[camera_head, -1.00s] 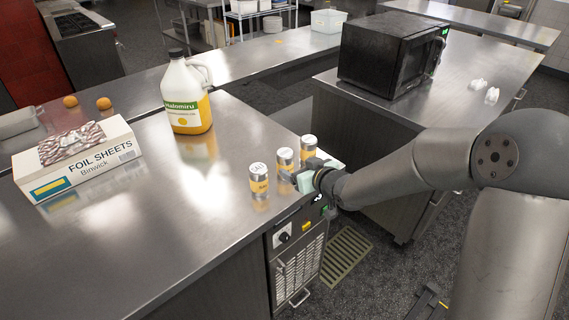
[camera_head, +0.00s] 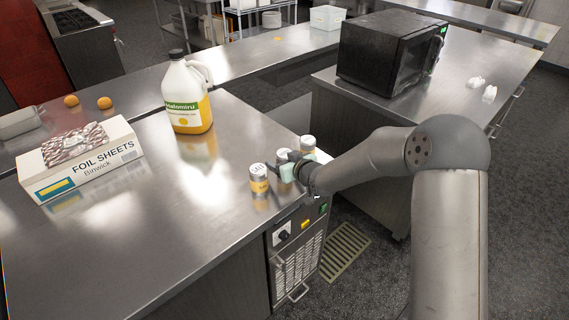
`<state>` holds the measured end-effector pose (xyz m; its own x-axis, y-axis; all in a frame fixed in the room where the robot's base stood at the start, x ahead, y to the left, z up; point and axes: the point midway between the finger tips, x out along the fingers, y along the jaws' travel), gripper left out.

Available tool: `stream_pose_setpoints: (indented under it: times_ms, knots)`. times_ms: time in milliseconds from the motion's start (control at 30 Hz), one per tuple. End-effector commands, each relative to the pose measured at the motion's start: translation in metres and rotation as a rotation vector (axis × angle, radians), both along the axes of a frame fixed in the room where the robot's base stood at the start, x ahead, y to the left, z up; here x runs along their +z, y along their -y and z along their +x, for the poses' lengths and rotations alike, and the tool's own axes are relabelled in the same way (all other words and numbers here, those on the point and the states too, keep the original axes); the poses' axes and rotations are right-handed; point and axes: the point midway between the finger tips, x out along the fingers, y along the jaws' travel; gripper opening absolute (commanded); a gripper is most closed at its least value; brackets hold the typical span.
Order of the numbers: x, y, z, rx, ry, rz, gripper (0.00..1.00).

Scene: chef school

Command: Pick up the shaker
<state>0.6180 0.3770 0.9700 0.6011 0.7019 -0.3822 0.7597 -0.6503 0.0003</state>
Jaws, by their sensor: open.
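Three small shakers with yellow labels and pale tops stand near the counter's right edge. The left shaker (camera_head: 259,179) stands clear and upright. The middle shaker (camera_head: 284,157) is partly hidden by my gripper (camera_head: 285,170). The far shaker (camera_head: 308,144) shows just behind the gripper, its lower part hidden. My gripper is open, with its pale fingers at the middle shaker; I cannot tell whether they touch it or are around it.
A box of foil sheets (camera_head: 84,160) lies on the left of the steel counter (camera_head: 150,235). A large yellow jug (camera_head: 187,100) stands behind the shakers. A black microwave (camera_head: 387,55) is on the right counter. The counter's front middle is clear.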

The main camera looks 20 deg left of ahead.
Motion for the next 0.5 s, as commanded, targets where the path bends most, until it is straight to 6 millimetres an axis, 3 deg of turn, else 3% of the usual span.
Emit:
stream_pose_setpoints:
  times_ms: [33,200,500]
  knots:
    - [-0.0001,0.0001,-0.0001,0.000,0.000,0.000,0.65]
    - [0.0000,0.0002,-0.0003,0.000,0.000,0.000,0.20]
    - [0.0017,0.0001,0.0000,0.000,0.001,0.002,0.20]
